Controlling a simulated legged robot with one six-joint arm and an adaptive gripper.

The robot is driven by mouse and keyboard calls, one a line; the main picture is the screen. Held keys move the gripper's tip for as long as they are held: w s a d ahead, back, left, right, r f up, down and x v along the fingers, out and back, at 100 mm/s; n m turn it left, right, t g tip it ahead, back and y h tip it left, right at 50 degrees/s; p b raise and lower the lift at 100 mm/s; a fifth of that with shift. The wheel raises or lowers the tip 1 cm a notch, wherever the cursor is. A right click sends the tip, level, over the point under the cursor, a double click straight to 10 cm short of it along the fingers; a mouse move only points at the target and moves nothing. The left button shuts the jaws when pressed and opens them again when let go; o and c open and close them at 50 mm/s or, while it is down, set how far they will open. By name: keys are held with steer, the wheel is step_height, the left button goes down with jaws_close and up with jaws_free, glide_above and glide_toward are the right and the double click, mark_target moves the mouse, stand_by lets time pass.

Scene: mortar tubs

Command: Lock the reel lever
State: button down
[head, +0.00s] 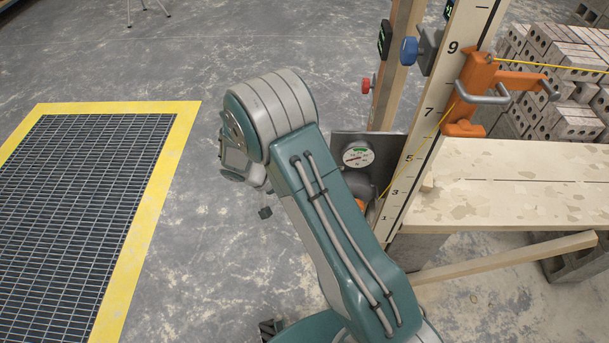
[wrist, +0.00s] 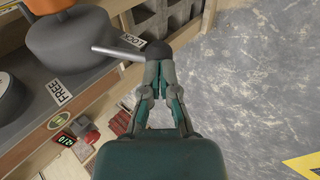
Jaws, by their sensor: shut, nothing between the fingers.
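In the wrist view the reel lever is a silver rod (wrist: 118,53) with a dark round knob (wrist: 157,50), sticking out from a grey drum (wrist: 68,38) with an orange part above it. The rod lies close beside the LOCK label (wrist: 131,40). The FREE label (wrist: 61,90) is farther left and lower. My gripper (wrist: 159,66) is shut and empty, its fingertips at the knob; the knob partly covers the tips, and I cannot tell whether they touch. In the head view my arm hides the lever and most of the gripper.
A round gauge (head: 358,155) sits on a grey plate beside a numbered upright board (head: 425,120). An orange clamp (head: 475,92) and a wooden plank bench (head: 510,185) stand right. A yellow-edged floor grate (head: 150,200) lies left, with clear concrete floor between.

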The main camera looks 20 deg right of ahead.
steer(key=shift+r, duration=0.9)
